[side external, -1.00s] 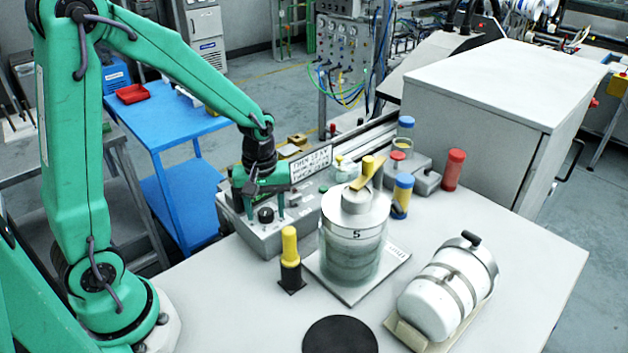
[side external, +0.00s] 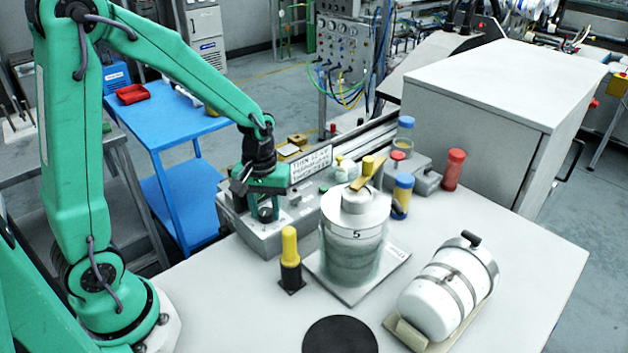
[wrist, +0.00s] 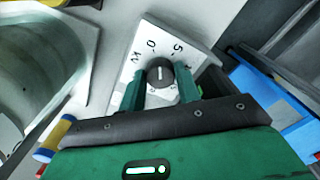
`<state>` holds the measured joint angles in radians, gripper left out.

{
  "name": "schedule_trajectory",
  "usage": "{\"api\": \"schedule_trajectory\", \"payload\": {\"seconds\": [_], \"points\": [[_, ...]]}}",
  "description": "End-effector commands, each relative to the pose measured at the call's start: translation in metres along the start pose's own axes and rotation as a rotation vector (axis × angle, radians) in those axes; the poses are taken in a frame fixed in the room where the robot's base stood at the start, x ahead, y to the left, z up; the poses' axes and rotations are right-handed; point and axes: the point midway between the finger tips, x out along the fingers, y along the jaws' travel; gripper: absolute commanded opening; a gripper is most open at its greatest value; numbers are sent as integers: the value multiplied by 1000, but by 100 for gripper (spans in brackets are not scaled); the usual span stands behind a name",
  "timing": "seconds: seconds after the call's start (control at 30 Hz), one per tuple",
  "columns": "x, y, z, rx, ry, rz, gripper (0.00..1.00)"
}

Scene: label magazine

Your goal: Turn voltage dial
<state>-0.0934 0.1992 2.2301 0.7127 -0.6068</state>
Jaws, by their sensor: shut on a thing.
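The voltage dial (wrist: 160,74) is a dark round knob with a white pointer line. It sits on a white scale plate (wrist: 147,43) marked 0, 5 and kV. In the wrist view the line points roughly up, between the 0 and the 5. My green gripper (side external: 264,214) is down at the grey control box (side external: 285,238), with one finger on each side of the knob. It is shut on the dial, and the fingers hide parts of the knob's sides and of the scale.
A yellow-topped black post (side external: 290,262) stands close in front of the box. A glass vessel marked 5 (side external: 353,250) stands to its right. A lettered sign (side external: 311,163) rises just behind my gripper. A white cylinder (side external: 448,290) and black disc (side external: 340,336) lie nearer the front.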

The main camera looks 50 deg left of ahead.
Motion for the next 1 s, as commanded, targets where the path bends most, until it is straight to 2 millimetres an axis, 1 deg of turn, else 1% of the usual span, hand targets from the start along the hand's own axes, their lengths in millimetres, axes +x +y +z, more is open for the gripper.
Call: {"api": "schedule_trajectory", "payload": {"seconds": [0.4,0.6,0.8,1.0], "points": [[0,-1,0,380,0,0,10],[0,-1,0,529,1,0,10],[0,-1,-1,621,1,0,10],[0,-1,-1,658,1,0,10]]}}
